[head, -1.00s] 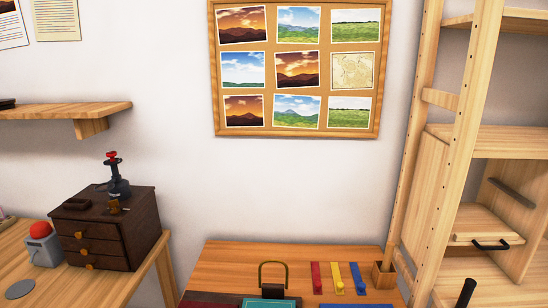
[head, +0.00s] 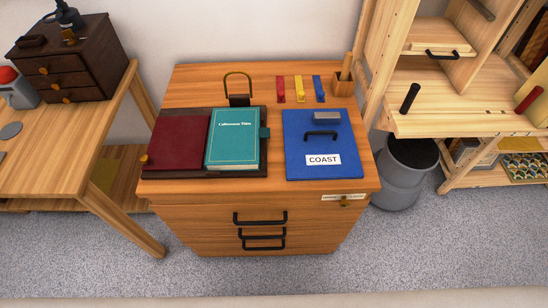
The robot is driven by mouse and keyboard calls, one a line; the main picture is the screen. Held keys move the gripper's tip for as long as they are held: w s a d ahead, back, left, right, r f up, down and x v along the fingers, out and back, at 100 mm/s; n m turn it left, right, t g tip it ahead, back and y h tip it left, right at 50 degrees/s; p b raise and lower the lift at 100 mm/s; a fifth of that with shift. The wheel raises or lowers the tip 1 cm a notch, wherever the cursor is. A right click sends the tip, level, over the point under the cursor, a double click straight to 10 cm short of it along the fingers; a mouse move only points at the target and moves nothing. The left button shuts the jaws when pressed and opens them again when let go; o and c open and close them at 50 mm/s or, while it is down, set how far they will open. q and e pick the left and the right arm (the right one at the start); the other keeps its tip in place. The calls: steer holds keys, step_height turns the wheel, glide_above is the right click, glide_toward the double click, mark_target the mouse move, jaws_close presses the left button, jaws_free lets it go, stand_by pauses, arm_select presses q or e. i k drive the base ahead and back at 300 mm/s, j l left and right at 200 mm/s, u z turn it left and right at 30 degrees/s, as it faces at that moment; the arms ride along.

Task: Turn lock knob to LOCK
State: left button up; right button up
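A small brass-coloured lock knob (head: 346,204) sits on the upper right front of the wooden drawer cabinet (head: 210,215). A pale label strip (head: 343,197) lies just above the knob. Its lettering is too small to read, and I cannot tell which way the knob points. Several black drawer handles are stacked on the cabinet's front, left of the knob. Neither of my grippers is in view.
On the cabinet top are a teal book (head: 232,140), a dark red panel (head: 180,142), a blue COAST board (head: 322,130) and coloured strips. A wooden table (head: 60,160) stands left. A grey bin (head: 405,185) and wooden shelving stand right. Carpet in front is clear.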

mark_target(344, 203)
steer(key=j+z, duration=0.5)
steer(key=j, duration=0.55)
steer(key=k+z, duration=0.15)
steer(key=z, duration=0.85)
